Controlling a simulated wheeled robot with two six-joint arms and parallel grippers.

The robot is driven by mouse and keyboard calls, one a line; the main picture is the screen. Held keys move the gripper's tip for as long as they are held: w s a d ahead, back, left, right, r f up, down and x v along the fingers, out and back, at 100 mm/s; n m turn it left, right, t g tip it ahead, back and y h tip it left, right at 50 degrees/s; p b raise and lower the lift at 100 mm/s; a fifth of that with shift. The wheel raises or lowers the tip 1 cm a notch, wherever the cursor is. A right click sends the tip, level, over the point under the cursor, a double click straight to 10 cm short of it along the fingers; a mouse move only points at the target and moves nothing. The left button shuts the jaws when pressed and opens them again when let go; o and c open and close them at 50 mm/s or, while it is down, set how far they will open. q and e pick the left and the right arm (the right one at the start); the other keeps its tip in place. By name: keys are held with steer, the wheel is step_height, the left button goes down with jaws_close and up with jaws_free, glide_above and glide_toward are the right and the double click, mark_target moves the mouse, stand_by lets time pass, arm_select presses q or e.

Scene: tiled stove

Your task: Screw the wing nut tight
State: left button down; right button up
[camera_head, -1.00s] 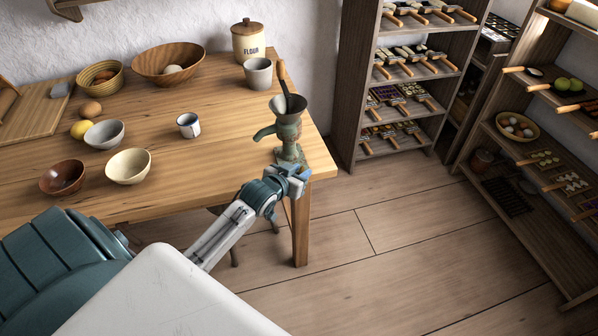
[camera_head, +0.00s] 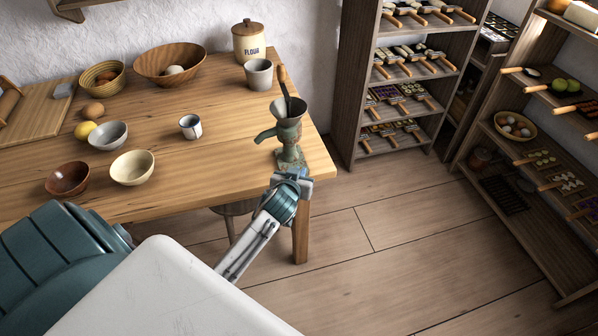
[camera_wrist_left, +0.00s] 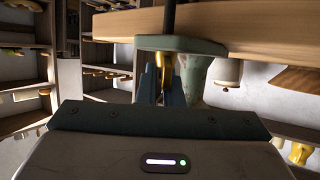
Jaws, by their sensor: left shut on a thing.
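A green metal grinder (camera_head: 289,133) with a funnel top stands upright at the right front corner of the wooden table (camera_head: 215,160). In the left wrist view its green body (camera_wrist_left: 198,78) shows close up, and the picture is upside down. A brass wing nut (camera_wrist_left: 182,61) shows at the fingertips of my left gripper (camera_wrist_left: 161,70), partly hidden by them. The gripper is shut on it. In the head view my left gripper (camera_head: 292,176) is just below the grinder's base at the table edge, and the nut is hidden. My right gripper is not in view.
A grey cup (camera_head: 259,74), flour jar (camera_head: 249,42), small mug (camera_head: 190,126) and several bowls stand on the table to the left. Shelves (camera_head: 405,80) stand at the right. The floor (camera_head: 375,250) beside the table is clear.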

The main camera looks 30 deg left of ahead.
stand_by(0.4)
arm_select(q)
steer(key=c, duration=1.6)
jaws_free()
steer(key=b+v, duration=0.1)
steer(key=v, duration=0.9)
steer(key=shift+s+d+r+b, duration=0.15)
steer(key=shift+s+d+b, duration=0.1)
steer(key=shift+s+b, duration=0.05)
